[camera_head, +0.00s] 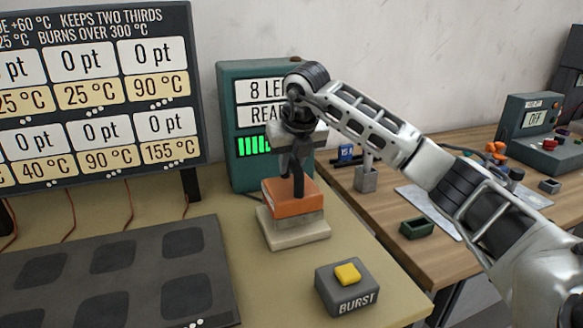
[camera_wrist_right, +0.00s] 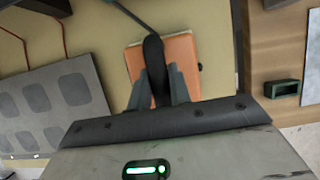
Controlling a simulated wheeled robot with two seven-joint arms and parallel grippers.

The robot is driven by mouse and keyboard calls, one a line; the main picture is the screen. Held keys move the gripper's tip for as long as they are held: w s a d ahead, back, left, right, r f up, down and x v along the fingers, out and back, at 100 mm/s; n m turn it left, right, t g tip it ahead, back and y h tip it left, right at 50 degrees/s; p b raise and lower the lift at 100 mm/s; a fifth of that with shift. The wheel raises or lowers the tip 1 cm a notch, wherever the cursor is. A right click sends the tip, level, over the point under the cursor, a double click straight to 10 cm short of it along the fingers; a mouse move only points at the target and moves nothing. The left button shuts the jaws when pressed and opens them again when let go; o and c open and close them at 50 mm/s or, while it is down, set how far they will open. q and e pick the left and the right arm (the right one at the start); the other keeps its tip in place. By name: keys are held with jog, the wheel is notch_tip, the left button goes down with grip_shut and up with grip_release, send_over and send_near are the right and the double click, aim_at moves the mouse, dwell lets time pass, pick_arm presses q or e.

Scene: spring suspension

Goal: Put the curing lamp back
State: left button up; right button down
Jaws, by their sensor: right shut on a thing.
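The curing lamp (camera_head: 291,201) looks like an orange block with a grey lower part and a black upright handle. It is upright over a pale beige base (camera_head: 318,236) and seems to rest on it, though I cannot tell contact for sure. My right gripper (camera_head: 297,160) comes down from above and is shut on the black handle. In the right wrist view, the gripper (camera_wrist_right: 156,88) has the dark handle between its fingers, with the lamp's orange top (camera_wrist_right: 178,58) behind. My left gripper is not in view.
A green charge display (camera_head: 240,165) stands close behind the lamp. A box with a yellow button (camera_head: 347,275) is in front, marked BURST. A dark mat with square pads (camera_head: 115,275) lies left, below a sign board (camera_head: 95,95). A wooden bench (camera_head: 395,180) with small items is right.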

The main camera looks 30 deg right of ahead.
jog(key=shift+f, duration=0.75)
jog(key=c, duration=1.3)
grip_release()
jog(key=shift+f, duration=0.15)
jog(key=v, duration=1.2)
jog(key=shift+s+a+b, duration=0.1)
jog(key=shift+s+b, duration=0.05)
jog(key=shift+b, duration=0.2)
